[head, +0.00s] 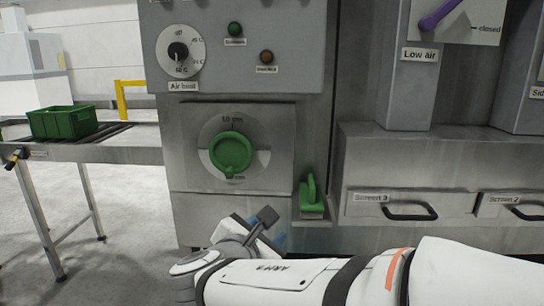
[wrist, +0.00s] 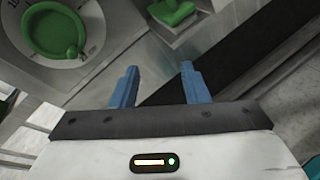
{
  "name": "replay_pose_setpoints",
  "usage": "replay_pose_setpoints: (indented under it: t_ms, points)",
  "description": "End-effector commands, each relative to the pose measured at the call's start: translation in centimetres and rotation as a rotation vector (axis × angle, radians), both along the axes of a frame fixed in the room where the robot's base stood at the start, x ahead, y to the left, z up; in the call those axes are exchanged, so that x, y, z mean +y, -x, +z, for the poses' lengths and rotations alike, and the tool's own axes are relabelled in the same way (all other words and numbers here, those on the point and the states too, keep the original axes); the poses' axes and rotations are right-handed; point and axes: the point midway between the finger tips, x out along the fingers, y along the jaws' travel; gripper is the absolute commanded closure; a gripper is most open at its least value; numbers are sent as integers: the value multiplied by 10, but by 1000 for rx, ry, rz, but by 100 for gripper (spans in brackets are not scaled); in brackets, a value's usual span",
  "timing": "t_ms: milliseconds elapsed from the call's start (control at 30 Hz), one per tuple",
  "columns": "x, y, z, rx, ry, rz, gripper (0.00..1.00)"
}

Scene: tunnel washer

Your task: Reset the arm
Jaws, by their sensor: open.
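My arm reaches in from the lower right in the head view, in front of the grey machine (head: 185,215). My gripper (wrist: 157,75) shows in the wrist view with its two blue fingers apart and nothing between them. In the head view the gripper is mostly hidden behind the wrist, with a bit of blue showing near the lower front of the machine. The green round knob (head: 231,154) on its dial plate is above and left of the gripper; it also shows in the wrist view (wrist: 53,30). The fingers appear clear of it.
A green handle (head: 312,195) stands on a small ledge right of the dial. Drawers with black handles (head: 410,211) are at the right. A black-knobbed dial (head: 178,51) is above. A green crate (head: 62,122) sits on a conveyor (head: 110,151) at left. Open floor lies lower left.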

Motion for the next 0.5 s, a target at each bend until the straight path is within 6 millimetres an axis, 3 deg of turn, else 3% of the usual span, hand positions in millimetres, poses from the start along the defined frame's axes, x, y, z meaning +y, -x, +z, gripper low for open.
replay_pose_setpoints:
  t_ms: [233, 400, 500]
  points:
    - [-91, 19, -5, 133, -361, -375, 59]
    - [-150, 63, -12, 185, -786, -804, 59]
    - [-166, 91, -11, 170, -1056, -1066, 59]
